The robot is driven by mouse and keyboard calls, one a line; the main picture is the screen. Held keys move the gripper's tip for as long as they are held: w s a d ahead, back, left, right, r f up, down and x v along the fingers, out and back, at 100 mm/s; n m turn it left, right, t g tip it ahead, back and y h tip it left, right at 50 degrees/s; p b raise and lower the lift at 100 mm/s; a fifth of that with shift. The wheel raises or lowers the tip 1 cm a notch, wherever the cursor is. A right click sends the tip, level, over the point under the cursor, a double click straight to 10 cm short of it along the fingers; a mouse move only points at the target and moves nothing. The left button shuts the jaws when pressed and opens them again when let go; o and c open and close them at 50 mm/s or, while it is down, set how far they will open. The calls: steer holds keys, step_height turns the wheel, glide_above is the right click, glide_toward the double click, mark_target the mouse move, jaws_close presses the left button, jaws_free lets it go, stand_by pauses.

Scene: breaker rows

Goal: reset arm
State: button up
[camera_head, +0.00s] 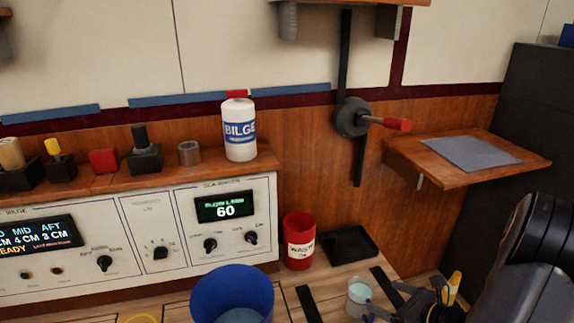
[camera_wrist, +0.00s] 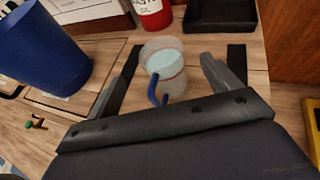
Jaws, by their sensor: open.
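My gripper (camera_head: 388,297) is open at the lower right of the head view, low over the wooden counter. In the wrist view my gripper (camera_wrist: 168,58) has its two grey fingers spread wide. A clear cup (camera_head: 360,298) with pale blue liquid and a blue handle stands on the counter just ahead of it. In the wrist view the cup (camera_wrist: 164,72) appears in the gap between the fingers, and neither finger seems to grip it. I cannot tell whether a finger touches it.
A blue bucket (camera_head: 232,292), a red tub (camera_head: 299,242) and a black tray (camera_head: 346,244) stand near the cup. A red-handled lever (camera_head: 372,121) and a wooden shelf (camera_head: 450,172) project from the wall. The control panel (camera_head: 150,240) lies left.

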mark_target(352, 283)
steer(key=b+x, duration=0.2)
steer(key=x, duration=0.6)
steer(key=shift+w+f, duration=0.1)
steer(key=shift+f, duration=0.2)
steer(key=shift+f+b, duration=0.2)
steer(key=shift+b, duration=0.15)
steer(key=shift+r+p, duration=0.4)
steer(key=shift+r, duration=0.05)
steer(key=shift+f, duration=0.15)
